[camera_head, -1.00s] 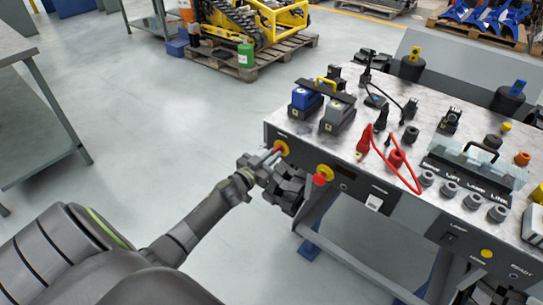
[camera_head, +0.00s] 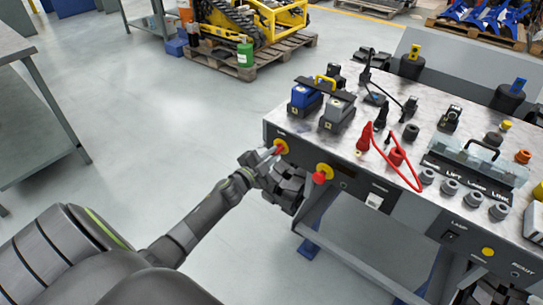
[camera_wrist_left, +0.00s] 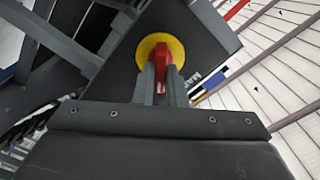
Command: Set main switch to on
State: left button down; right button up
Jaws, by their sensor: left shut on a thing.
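The main switch (camera_head: 282,147) is a red handle on a round yellow plate, at the left end of the bench's dark front panel. My left gripper (camera_head: 273,154) reaches it from the front left, its fingers shut on the red handle. In the left wrist view, the red handle (camera_wrist_left: 162,56) stands between the two grey fingertips, in front of the yellow plate (camera_wrist_left: 147,46). The fingers hide part of the handle, and I cannot read any position mark.
A red knob on a yellow plate (camera_head: 322,174) sits just right of my left gripper. The bench top (camera_head: 345,150) carries blue and grey blocks, a red cable (camera_head: 401,172), plugs and a clear-covered block (camera_head: 470,160). Open floor (camera_head: 170,120) lies to the left.

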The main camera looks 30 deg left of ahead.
pick_arm(q)
jog(key=shift+f+m+b, duration=0.15)
jog(key=shift+m+b, duration=0.15)
jog(key=shift+m, duration=1.45)
jog(key=shift+f+m+b, duration=0.1)
jog(key=shift+m+b, duration=0.2)
jog(key=shift+m, duration=1.45)
jog(key=c, duration=1.6)
grip_release()
jog(key=shift+o, duration=0.6)
jog(key=shift+s, duration=0.1)
